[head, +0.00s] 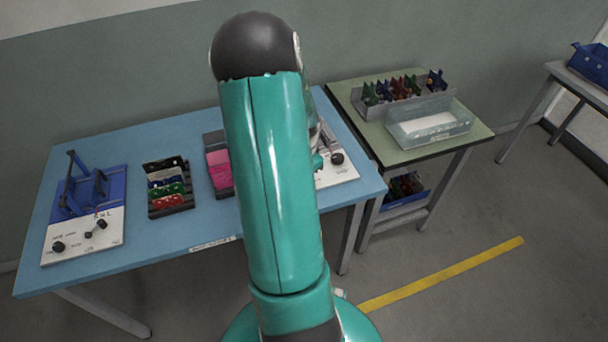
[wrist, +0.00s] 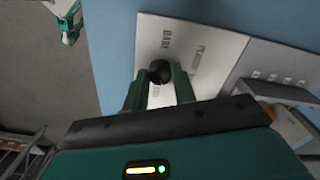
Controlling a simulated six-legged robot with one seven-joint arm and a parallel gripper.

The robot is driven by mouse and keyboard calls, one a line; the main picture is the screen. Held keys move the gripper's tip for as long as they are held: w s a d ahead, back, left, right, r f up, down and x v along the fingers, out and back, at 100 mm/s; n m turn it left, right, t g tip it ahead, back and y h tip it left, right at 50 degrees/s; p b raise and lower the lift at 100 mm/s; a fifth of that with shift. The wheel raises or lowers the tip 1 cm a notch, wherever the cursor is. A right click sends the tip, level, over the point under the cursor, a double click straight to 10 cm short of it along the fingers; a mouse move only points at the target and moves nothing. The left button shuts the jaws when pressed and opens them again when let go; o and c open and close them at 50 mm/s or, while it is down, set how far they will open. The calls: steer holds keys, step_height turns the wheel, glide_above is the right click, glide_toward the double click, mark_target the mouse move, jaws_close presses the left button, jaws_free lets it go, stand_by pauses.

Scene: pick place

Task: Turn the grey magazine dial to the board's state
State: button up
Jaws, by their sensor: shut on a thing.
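My gripper (wrist: 159,78) points down at a white panel (wrist: 212,42) on the blue table. Its two green fingers stand on either side of a round dark knob (wrist: 160,70), and it is shut on this knob. Printed words are on the panel near the knob, one reading like "BARE"; the knob's pointer mark cannot be made out. In the head view a white panel (head: 345,177) with a dark knob (head: 337,158) shows at the table's right end. My arm hides most of the gripper and part of that panel there. A grey block (wrist: 268,65) adjoins the panel in the wrist view.
On the blue table (head: 185,235), a board with a blue fixture (head: 85,190) and several dark knobs stands at left. A dark rack (head: 172,205) of coloured cards is beside it. A green table (head: 420,145) at right holds a clear bin (head: 432,125) and a grey tray.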

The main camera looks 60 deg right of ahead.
steer(key=shift+m, duration=2.3)
steer(key=o, duration=1)
step_height(320, 180, up, 14)
steer(key=shift+f, duration=0.1)
